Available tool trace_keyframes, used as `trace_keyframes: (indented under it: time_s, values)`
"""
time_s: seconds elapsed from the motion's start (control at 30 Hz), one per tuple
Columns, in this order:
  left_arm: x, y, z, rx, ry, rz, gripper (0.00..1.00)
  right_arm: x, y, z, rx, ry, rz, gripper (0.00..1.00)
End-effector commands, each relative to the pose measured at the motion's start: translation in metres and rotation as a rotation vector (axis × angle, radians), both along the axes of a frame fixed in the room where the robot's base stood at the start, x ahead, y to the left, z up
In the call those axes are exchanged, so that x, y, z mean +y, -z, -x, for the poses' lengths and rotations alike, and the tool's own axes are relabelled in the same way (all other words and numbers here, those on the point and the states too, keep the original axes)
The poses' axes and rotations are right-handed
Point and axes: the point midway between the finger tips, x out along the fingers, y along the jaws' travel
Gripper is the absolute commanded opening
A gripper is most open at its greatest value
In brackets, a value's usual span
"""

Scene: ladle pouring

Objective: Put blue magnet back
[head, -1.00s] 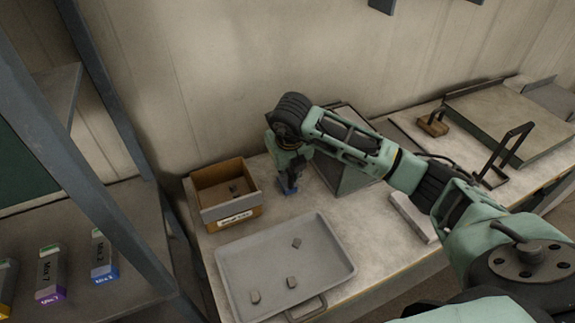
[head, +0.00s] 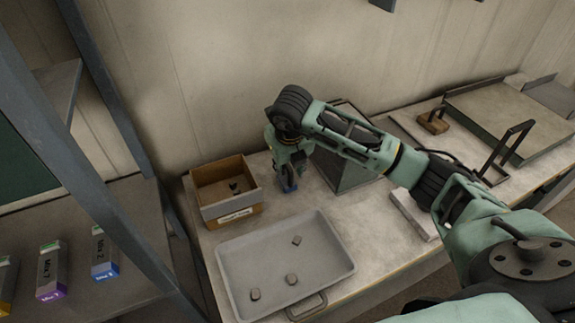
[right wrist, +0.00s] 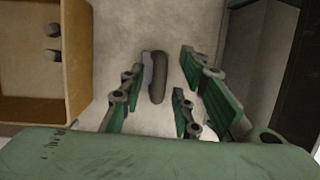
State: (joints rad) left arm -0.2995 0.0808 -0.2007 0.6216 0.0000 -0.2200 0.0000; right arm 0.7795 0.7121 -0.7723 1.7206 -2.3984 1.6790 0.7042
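My right gripper (head: 289,180) points down at the worktable, just right of the cardboard box. It also shows in the right wrist view (right wrist: 156,100), with its green fingers spread apart. A small blue patch, apparently the blue magnet (head: 289,189), shows at the fingertips in the head view. In the right wrist view a dark rounded piece with a blue-grey side (right wrist: 157,78) stands on the table beyond the gap between the fingers. The fingers do not appear to touch it. My left gripper is not in view.
The open cardboard box (head: 232,211) holds small dark pieces. A grey tray (head: 330,240) with 3 small grey pieces lies in front. A slanted grey block (head: 350,178) stands close right of the gripper. A metal shelf (head: 130,210) with labelled boxes is at left.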

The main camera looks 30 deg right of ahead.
Motion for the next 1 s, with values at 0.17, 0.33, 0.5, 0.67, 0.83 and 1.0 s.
trace_keyframes:
  time_s: [0.17, 0.33, 0.5, 0.67, 0.83, 1.0]
  values:
    - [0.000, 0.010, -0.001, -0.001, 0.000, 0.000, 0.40, 0.004, -0.035, 0.008, -0.009, -0.001, 0.001, 0.30]
    - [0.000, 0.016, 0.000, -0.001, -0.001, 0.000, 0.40, 0.009, -0.069, 0.019, -0.007, -0.001, 0.001, 0.30]
    - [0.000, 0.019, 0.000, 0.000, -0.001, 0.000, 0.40, 0.012, -0.094, 0.027, -0.005, 0.000, 0.000, 0.30]
    - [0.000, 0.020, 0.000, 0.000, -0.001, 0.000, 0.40, 0.013, -0.104, 0.031, -0.003, 0.000, 0.000, 0.30]
    - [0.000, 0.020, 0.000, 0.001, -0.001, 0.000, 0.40, 0.013, -0.106, 0.032, -0.001, 0.000, 0.001, 0.30]
    - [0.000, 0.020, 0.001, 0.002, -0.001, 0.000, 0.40, 0.013, -0.106, 0.031, -0.001, 0.000, 0.001, 0.30]
